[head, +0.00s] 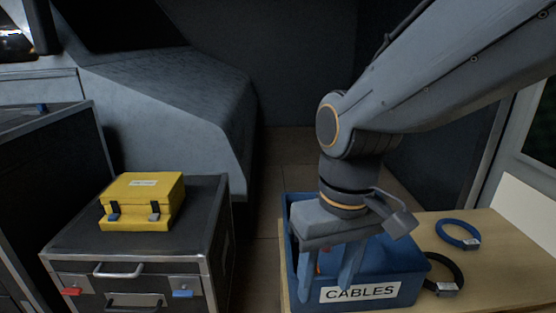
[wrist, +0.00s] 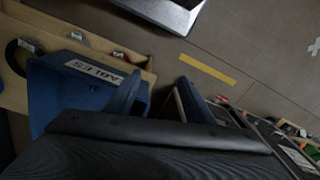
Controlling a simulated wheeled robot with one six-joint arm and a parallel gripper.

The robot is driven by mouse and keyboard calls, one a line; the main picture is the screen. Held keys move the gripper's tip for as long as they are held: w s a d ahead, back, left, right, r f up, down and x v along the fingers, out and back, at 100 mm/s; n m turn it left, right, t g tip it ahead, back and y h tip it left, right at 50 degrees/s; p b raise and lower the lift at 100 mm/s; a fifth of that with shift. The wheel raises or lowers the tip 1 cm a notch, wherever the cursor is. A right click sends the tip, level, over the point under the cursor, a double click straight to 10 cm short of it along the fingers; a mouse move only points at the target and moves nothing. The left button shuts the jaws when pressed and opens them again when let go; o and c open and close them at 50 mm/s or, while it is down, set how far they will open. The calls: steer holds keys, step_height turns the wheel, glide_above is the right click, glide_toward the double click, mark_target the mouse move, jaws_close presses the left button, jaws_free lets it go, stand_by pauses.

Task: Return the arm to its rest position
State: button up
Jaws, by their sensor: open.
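My gripper (head: 328,272) hangs from the arm at the right of the head view, fingers pointing down and spread apart. Nothing shows held between the fingers. In the wrist view my gripper (wrist: 160,98) has its two blue-grey fingers apart, with the crate (wrist: 50,95) to the left of them. A small orange bit shows beside a finger in the head view; most of the crate's inside is hidden.
A blue cable coil (head: 458,236) and a black coil (head: 444,272) lie on the wooden table (head: 505,270) right of the crate. A yellow case (head: 143,200) sits on a black flight case (head: 200,215) at the left. A narrow strip of floor (head: 262,215) is clear between them.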

stand_by(0.4)
steer(key=d+r+m+p, duration=0.3)
steer(key=d+r+p, duration=0.7)
steer(key=p, duration=1)
steer(key=shift+r+h+p, duration=0.3)
steer(key=shift+r+p, duration=0.05)
steer(key=shift+r, duration=0.6)
